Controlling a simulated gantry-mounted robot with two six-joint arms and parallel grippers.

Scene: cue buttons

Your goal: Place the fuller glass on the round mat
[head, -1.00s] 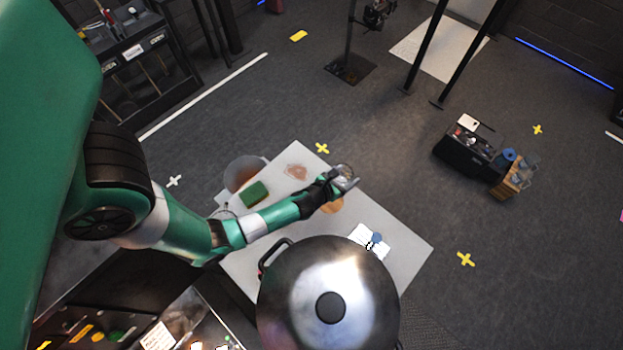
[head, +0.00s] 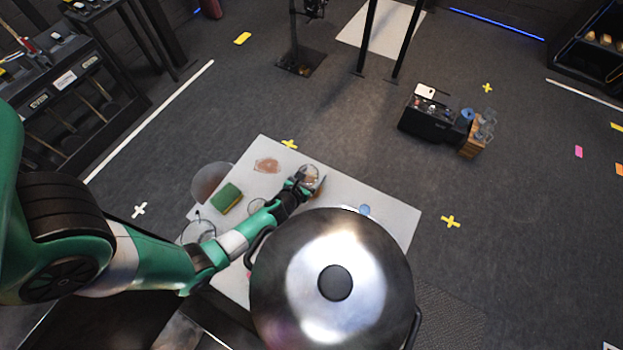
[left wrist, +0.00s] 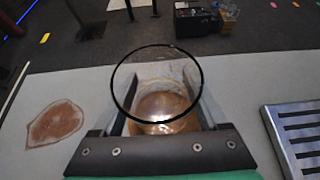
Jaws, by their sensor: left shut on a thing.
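My left gripper (head: 303,184) is shut on a clear glass (head: 309,174) above the grey table (head: 375,200). In the left wrist view the glass (left wrist: 158,62) stands between the fingers, its round dark rim towards the camera. Brown shows low in the glass; I cannot tell whether it is liquid or something seen through it. Another clear round rim (head: 256,206), perhaps a glass, shows behind my left arm. My right gripper is not in view.
A large lidded pot (head: 375,265) covers the near side of the table. A grey slotted rack (left wrist: 300,135) is at right in the wrist view.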

